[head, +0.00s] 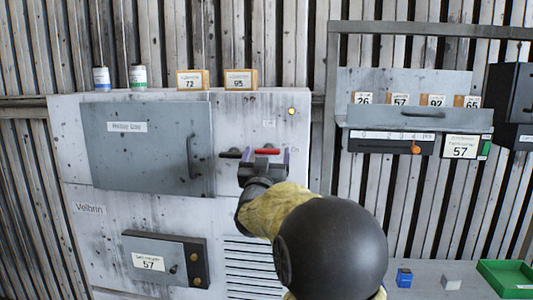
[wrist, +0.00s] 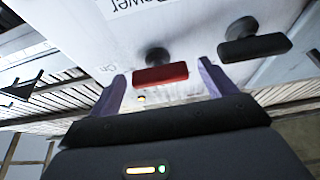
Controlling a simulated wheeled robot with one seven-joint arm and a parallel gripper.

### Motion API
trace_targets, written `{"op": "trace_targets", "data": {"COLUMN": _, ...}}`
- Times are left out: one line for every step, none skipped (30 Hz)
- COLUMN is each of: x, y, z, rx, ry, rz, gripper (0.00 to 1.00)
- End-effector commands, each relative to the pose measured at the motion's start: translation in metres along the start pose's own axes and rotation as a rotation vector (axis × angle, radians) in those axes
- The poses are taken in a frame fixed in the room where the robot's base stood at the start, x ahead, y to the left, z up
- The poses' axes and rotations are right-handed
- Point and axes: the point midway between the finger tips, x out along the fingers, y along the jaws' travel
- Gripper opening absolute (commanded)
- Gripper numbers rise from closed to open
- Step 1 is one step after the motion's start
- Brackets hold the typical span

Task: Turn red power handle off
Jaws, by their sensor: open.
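The red power handle (head: 267,151) sticks out horizontally from the pale cabinet's front, just right of a black handle (head: 231,153). In the wrist view the red handle (wrist: 160,75) lies between my two fingers, and the black handle (wrist: 256,47) is outside them, past the right finger. Part of a "Power" label (wrist: 150,5) shows above the red handle, upside down. My gripper (head: 263,165) is open, with its fingers on either side of the red handle; it also shows in the wrist view (wrist: 165,85). I cannot tell whether either finger touches the handle.
A grey door (head: 150,150) with a vertical pull is left of the handles. A small yellow light (head: 291,111) is above right. A box marked 57 (head: 163,262) projects lower left. A shelf unit (head: 415,118) stands to the right. A green tray (head: 507,278) is at lower right.

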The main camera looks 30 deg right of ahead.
Motion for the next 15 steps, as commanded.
{"op": "trace_targets", "data": {"x": -0.0003, "y": 0.0000, "z": 0.0002, "rx": 0.000, "ry": 0.000, "rz": 0.000, "gripper": 0.84}}
{"op": "trace_targets", "data": {"x": -0.0003, "y": 0.0000, "z": 0.0002, "rx": 0.000, "ry": 0.000, "rz": 0.000, "gripper": 0.84}}
{"op": "trace_targets", "data": {"x": -0.0004, "y": 0.0000, "z": 0.0002, "rx": 0.000, "ry": 0.000, "rz": 0.000, "gripper": 0.84}}
{"op": "trace_targets", "data": {"x": -0.0004, "y": 0.0000, "z": 0.0001, "rx": 0.000, "ry": 0.000, "rz": 0.000, "gripper": 0.80}}
{"op": "trace_targets", "data": {"x": -0.0005, "y": 0.0000, "z": 0.0002, "rx": 0.000, "ry": 0.000, "rz": 0.000, "gripper": 0.74}}
{"op": "trace_targets", "data": {"x": -0.0005, "y": 0.0000, "z": 0.0001, "rx": 0.000, "ry": 0.000, "rz": 0.000, "gripper": 0.66}}
{"op": "trace_targets", "data": {"x": -0.0005, "y": 0.0000, "z": 0.0001, "rx": 0.000, "ry": 0.000, "rz": 0.000, "gripper": 0.60}}
{"op": "trace_targets", "data": {"x": -0.0005, "y": 0.0000, "z": 0.0001, "rx": 0.000, "ry": 0.000, "rz": 0.000, "gripper": 0.54}}
{"op": "trace_targets", "data": {"x": -0.0006, "y": -0.0001, "z": 0.0000, "rx": 0.000, "ry": 0.000, "rz": 0.000, "gripper": 0.46}}
{"op": "trace_targets", "data": {"x": -0.0006, "y": -0.0001, "z": 0.0000, "rx": 0.000, "ry": 0.000, "rz": 0.000, "gripper": 0.40}}
{"op": "trace_targets", "data": {"x": -0.0006, "y": -0.0001, "z": 0.0000, "rx": 0.000, "ry": 0.000, "rz": 0.000, "gripper": 0.39}}
{"op": "trace_targets", "data": {"x": -0.0006, "y": -0.0002, "z": 0.0000, "rx": 0.000, "ry": 0.000, "rz": -0.001, "gripper": 0.39}}
{"op": "trace_targets", "data": {"x": -0.0007, "y": -0.0002, "z": 0.0000, "rx": 0.000, "ry": 0.000, "rz": -0.001, "gripper": 0.39}}
{"op": "trace_targets", "data": {"x": -0.0007, "y": -0.0002, "z": 0.0000, "rx": -0.001, "ry": 0.000, "rz": -0.001, "gripper": 0.39}}
{"op": "trace_targets", "data": {"x": -0.0007, "y": -0.0002, "z": 0.0000, "rx": -0.002, "ry": 0.000, "rz": -0.001, "gripper": 0.39}}
